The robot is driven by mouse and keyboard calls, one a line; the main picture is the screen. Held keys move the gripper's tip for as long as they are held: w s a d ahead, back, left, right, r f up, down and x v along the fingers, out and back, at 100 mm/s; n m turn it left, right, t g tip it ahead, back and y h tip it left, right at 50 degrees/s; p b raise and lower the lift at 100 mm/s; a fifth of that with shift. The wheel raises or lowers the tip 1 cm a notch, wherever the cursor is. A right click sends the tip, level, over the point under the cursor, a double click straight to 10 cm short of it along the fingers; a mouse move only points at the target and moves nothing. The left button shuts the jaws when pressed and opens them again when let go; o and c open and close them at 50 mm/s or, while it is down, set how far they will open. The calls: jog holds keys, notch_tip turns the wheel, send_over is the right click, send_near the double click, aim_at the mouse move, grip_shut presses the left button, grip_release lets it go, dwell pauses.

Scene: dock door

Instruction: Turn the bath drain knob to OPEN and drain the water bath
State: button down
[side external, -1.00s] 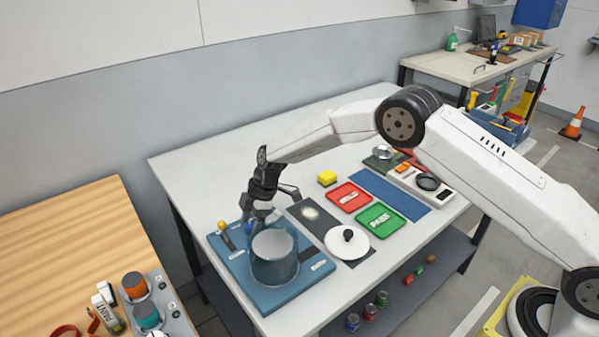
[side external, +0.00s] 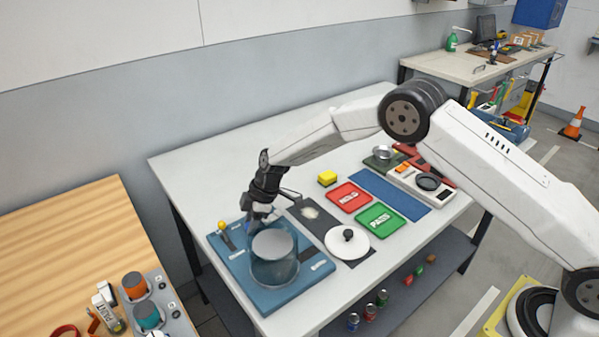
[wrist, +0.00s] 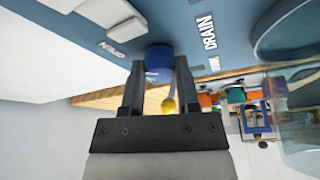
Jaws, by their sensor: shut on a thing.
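The blue drain knob (wrist: 158,62) is between the two fingers of my gripper (wrist: 159,78) in the wrist view, and the gripper is shut on it. A white mark shows on the knob; I cannot read which way it points. The DRAIN label (wrist: 206,31) is on the blue base to its right. In the side view my gripper (side external: 254,219) is low over the blue base plate (side external: 283,298), behind the water bath (side external: 275,265), and mostly hides the knob. The bath is a clear round vessel; I cannot tell its water level.
A yellow-balled lever (side external: 222,226) stands left of my gripper on the same base. A white disc with a black knob (side external: 347,241), a red HOLD tray (side external: 349,196) and a green PASS tray (side external: 380,220) lie to the right. The table's back left is clear.

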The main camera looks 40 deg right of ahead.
jog(key=shift+m, duration=0.4)
jog(key=shift+c, duration=1.7)
grip_release()
jog(key=shift+d+r, duration=0.1)
jog(key=shift+r, duration=0.05)
jog(key=shift+v, duration=3.5)
jog(key=shift+s+r, duration=0.1)
jog(key=shift+r, duration=0.1)
jog(key=shift+d, duration=0.1)
